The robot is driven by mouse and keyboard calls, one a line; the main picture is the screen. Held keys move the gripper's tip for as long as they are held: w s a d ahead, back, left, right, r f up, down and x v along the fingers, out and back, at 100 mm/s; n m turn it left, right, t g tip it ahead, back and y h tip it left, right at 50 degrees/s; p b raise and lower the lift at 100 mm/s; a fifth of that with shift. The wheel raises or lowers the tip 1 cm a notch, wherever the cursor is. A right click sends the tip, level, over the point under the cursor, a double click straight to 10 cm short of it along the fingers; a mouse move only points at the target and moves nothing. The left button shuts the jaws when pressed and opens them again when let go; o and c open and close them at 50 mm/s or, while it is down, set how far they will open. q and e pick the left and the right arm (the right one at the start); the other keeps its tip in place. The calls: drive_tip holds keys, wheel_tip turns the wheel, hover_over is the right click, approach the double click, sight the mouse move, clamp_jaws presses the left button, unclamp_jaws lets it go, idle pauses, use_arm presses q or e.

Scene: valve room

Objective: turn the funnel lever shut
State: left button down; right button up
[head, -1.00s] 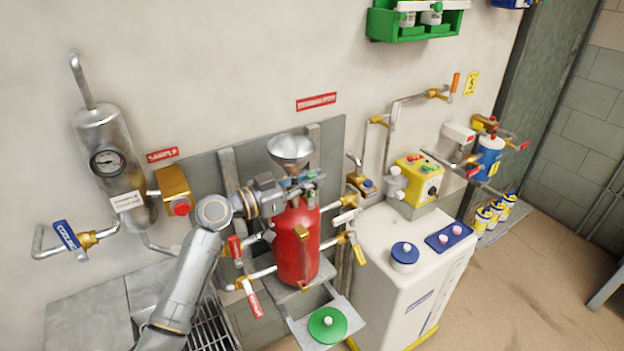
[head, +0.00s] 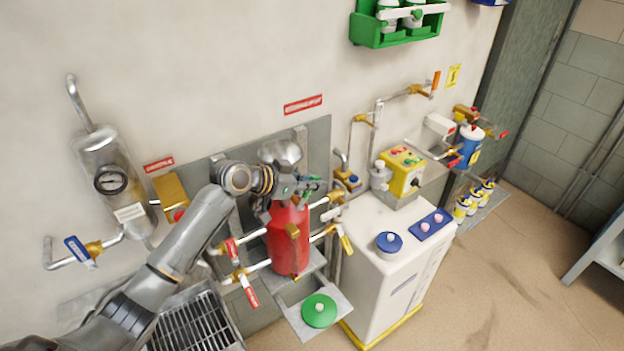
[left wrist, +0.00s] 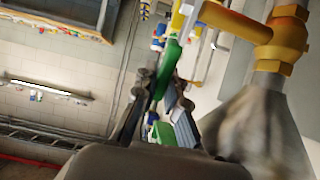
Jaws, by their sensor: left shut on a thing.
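The metal funnel (head: 280,153) sits on top of the red tank (head: 288,240). Its lever, with a green handle (head: 314,183), is just below the funnel on the right side. My left gripper (head: 290,187) is at this lever, in front of the funnel's neck, and is shut on it. In the left wrist view the green handle (left wrist: 172,55) runs up from between the fingers (left wrist: 158,108). A brass valve body (left wrist: 272,38) is at the upper right there, with a blurred grey shape below it. The fingers hide part of the lever. My right gripper is out of view.
Red-handled valves (head: 232,246) are on the tank's left and a yellow-handled valve (head: 346,243) on its right. A white cabinet (head: 375,270) stands to the right. A gauge cylinder (head: 112,180) hangs at the left. A green disc (head: 319,311) is below the tank.

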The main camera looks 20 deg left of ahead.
use_arm(q)
drive_tip(key=c, duration=1.4)
unclamp_jaws()
drive_tip(key=v, duration=1.2)
drive_tip(key=shift+s, duration=0.1)
